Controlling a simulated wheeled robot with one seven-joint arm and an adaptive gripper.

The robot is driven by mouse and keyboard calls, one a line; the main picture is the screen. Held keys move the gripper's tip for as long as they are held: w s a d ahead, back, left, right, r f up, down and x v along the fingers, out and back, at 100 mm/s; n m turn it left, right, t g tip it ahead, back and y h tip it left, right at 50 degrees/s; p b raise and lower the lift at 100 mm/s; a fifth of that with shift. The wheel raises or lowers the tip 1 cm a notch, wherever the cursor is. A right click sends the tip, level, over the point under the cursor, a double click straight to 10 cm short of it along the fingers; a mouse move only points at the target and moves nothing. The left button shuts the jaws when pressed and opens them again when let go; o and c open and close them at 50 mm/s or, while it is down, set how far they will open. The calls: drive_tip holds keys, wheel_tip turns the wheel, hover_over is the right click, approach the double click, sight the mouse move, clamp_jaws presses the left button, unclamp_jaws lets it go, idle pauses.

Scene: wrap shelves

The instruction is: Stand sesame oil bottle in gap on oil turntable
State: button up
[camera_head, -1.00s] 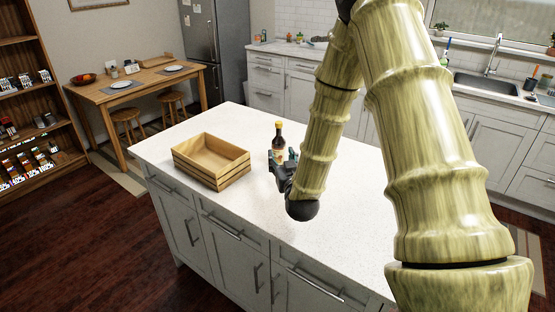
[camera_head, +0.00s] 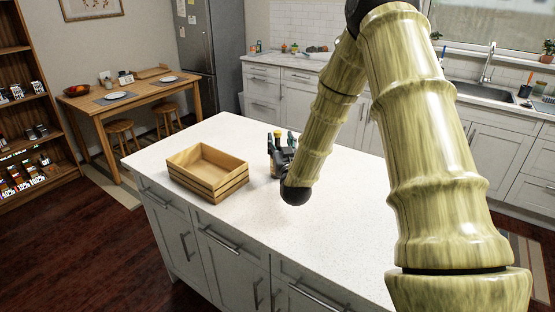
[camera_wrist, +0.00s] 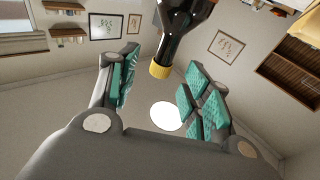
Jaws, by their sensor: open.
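The sesame oil bottle (camera_head: 271,146) stands on the white island counter in the head view, mostly hidden behind my gripper. In the wrist view the dark bottle (camera_wrist: 182,22) with its yellow cap (camera_wrist: 161,70) shows at the top, its neck reaching toward the space between the fingers. My gripper (camera_head: 284,140) is at the bottle in the head view, with its fingers pointing up. It is open, with teal pads on both sides in the wrist view (camera_wrist: 160,88). I cannot tell whether a pad touches the bottle. No oil turntable can be made out.
An open wooden crate (camera_head: 208,174) stands on the island (camera_head: 262,212), left of my gripper. The counter in front is clear. A dining table (camera_head: 135,95) with plates and stools is behind left, a shelf (camera_head: 30,110) at far left, and sink counters along the back.

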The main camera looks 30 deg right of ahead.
sight(278, 136)
drive_tip(key=shift+p+x, duration=1)
drive_tip(key=shift+x, duration=1.4)
drive_tip(key=shift+a, duration=0.15)
drive_tip(key=shift+r, duration=0.1)
clamp_jaws()
